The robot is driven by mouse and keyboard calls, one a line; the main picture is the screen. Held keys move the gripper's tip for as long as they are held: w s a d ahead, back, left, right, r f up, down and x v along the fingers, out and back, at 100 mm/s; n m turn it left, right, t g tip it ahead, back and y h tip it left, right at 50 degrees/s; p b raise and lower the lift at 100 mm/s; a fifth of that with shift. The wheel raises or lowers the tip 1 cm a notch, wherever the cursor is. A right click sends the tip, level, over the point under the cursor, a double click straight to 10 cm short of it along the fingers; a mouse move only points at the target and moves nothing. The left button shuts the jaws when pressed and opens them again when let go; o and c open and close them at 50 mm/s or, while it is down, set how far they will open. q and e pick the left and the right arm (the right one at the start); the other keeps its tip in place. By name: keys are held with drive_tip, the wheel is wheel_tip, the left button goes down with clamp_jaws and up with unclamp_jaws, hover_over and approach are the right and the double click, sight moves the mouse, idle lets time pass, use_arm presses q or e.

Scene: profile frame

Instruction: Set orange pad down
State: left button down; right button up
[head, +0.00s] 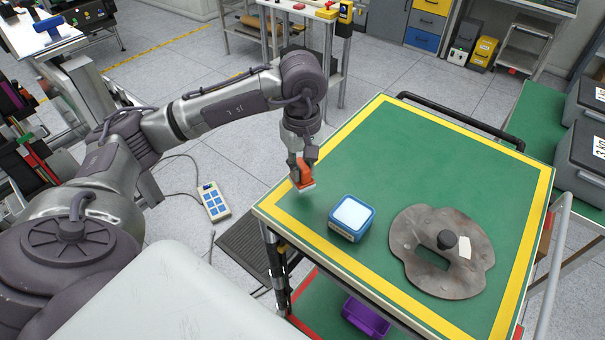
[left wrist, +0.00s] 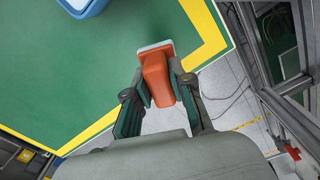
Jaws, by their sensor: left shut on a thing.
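My left gripper (head: 301,168) is shut on the orange pad (head: 303,176), which has an orange grip and a pale base. In the left wrist view the pad (left wrist: 157,75) sits between both fingers of the gripper (left wrist: 159,88). In the head view it is over the left corner of the green cart top with its yellow border (head: 400,106). I cannot tell whether its base touches the surface. A blue box with a white top (head: 351,217) stands just to the right of the pad. My right gripper is not in view.
A flat brown metal plate with a black knob (head: 441,252) lies on the right front of the cart top. A black handle bar (head: 460,119) runs along the far edge. The far middle of the top is clear. A purple bin (head: 366,317) is below.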

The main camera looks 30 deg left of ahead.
sight(302, 180)
use_arm(q)
wheel_tip(302, 180, down, 4)
drive_tip(key=shift+r+p, duration=0.25)
drive_tip(key=shift+p, duration=0.5)
drive_tip(key=shift+f, duration=0.15)
drive_tip(key=shift+f+b, duration=0.2)
drive_tip(key=shift+b, duration=0.15)
drive_tip(key=c, duration=1)
unclamp_jaws()
drive_tip(key=shift+r, duration=0.1)
